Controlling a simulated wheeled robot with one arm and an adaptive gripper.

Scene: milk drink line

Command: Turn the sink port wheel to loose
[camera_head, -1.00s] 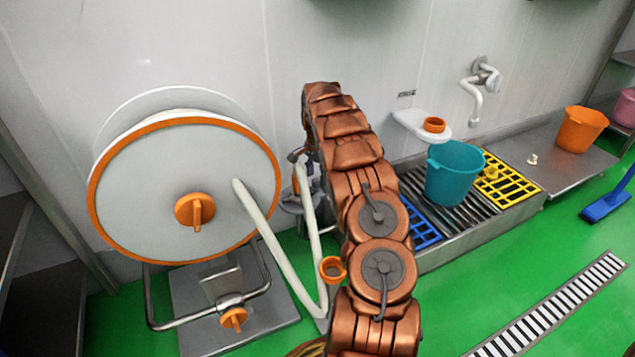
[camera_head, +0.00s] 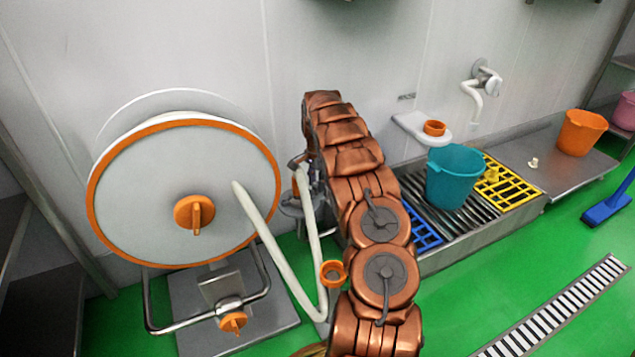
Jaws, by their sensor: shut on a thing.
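My copper arm reaches toward the wall in the middle of the view and hides most of what is beyond it. My gripper (camera_head: 313,178) shows only as a small dark part at the arm's left edge, beside the white hose. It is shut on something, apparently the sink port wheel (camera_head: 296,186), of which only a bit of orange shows. A grey round fitting (camera_head: 290,207) stands just below. The fingertips and the wheel's turn position are hidden.
At the right, a teal bucket (camera_head: 453,180) stands on a grated metal sink (camera_head: 430,262).

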